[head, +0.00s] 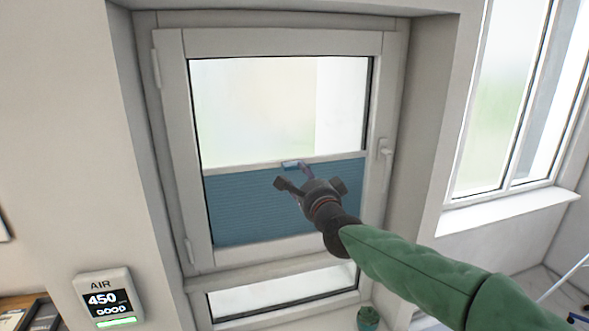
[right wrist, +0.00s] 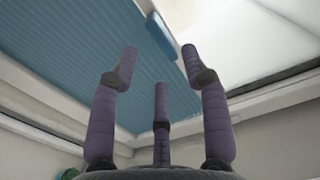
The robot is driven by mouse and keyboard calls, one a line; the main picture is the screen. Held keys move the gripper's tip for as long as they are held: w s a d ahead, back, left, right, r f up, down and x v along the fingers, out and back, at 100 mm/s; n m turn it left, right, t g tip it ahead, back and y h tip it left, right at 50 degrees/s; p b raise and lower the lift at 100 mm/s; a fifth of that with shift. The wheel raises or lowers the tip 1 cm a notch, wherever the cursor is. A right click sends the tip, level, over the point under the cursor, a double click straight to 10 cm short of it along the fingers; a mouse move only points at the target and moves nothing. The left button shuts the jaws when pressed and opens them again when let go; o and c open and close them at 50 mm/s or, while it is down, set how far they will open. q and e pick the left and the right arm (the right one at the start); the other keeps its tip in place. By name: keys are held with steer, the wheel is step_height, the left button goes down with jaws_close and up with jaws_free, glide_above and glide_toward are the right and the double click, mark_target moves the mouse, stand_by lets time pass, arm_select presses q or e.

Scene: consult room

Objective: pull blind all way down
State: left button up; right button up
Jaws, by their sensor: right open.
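The blue pleated blind (head: 245,210) covers the lower part of the window pane, and clear glass shows above it. Its pale top rail (head: 235,167) crosses the pane near mid-height. A small blue handle tab (head: 292,164) sits on that rail, and it also shows in the right wrist view (right wrist: 160,37). My right gripper (head: 309,178) is open and empty in front of the blind, just below the tab in the picture. In the right wrist view its three spread fingers (right wrist: 160,68) point towards the tab, apparently apart from it. My left gripper is not in view.
An air monitor (head: 107,298) is on the wall at lower left. A second window (head: 505,100) with a sill (head: 510,210) is at right.

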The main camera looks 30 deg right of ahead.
mark_target(294, 168)
steer(key=x, duration=0.7)
steer(key=shift+w+p, duration=0.2)
steer(key=shift+p, duration=0.15)
jaws_close()
